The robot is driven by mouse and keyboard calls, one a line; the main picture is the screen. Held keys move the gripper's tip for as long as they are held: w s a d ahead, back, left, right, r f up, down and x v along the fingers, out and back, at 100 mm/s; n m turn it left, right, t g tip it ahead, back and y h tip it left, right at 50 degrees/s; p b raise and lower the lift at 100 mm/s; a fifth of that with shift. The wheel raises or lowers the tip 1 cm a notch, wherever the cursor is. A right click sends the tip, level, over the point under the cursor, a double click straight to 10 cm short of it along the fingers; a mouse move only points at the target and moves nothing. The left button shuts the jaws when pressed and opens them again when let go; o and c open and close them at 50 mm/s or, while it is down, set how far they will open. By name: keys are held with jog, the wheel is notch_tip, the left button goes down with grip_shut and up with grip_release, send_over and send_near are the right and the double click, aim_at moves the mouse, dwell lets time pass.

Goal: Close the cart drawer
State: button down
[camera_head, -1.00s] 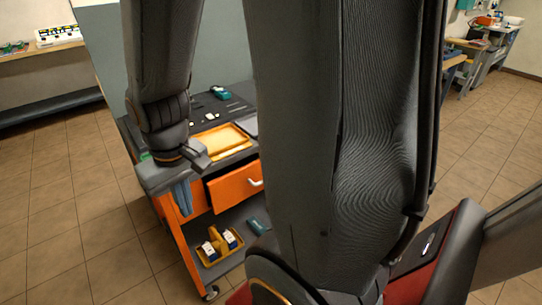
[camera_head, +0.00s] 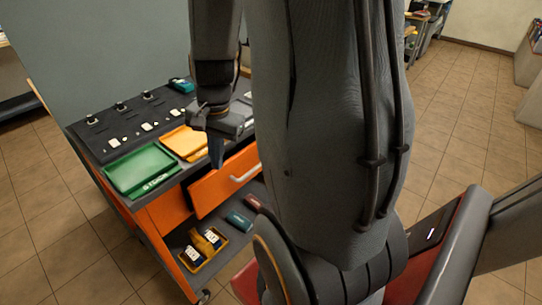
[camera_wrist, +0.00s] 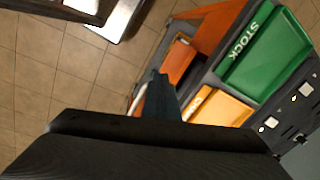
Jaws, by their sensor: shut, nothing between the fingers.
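The cart (camera_head: 172,212) has an orange drawer (camera_head: 222,184) with a pale bar handle (camera_head: 246,173). The drawer is pulled partly out, its front standing away from the cart body. In the wrist view the handle (camera_wrist: 137,100) lies just left of the fingers, and part of the drawer (camera_wrist: 179,52) shows beyond them. My gripper (camera_head: 216,162) is shut and empty, pointing down at the drawer's upper edge beside the cart top. Its blue-grey fingers (camera_wrist: 160,82) hide part of the drawer in the wrist view. I cannot tell whether they touch it.
A green STOCK tray (camera_head: 140,168) and a yellow tray (camera_head: 185,141) lie on the dark cart top, with several small parts behind. The lower shelf holds a yellow caddy (camera_head: 203,250) and a teal item (camera_head: 239,221). Tiled floor is clear left of the cart.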

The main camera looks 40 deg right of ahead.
jog(key=s+d+f+m+t+b, duration=0.1)
jog(key=d+f+m, duration=0.2)
jog(key=d+m, duration=0.85)
jog(key=d+f+m+b, duration=0.1)
jog(key=d+f+m, duration=0.3)
jog(key=d+m, duration=0.8)
jog(key=w+f+n, duration=0.1)
jog(key=w+f, duration=0.5)
jog(key=f, duration=0.3)
jog(key=shift+w+f, duration=0.15)
jog(key=shift+d, duration=0.1)
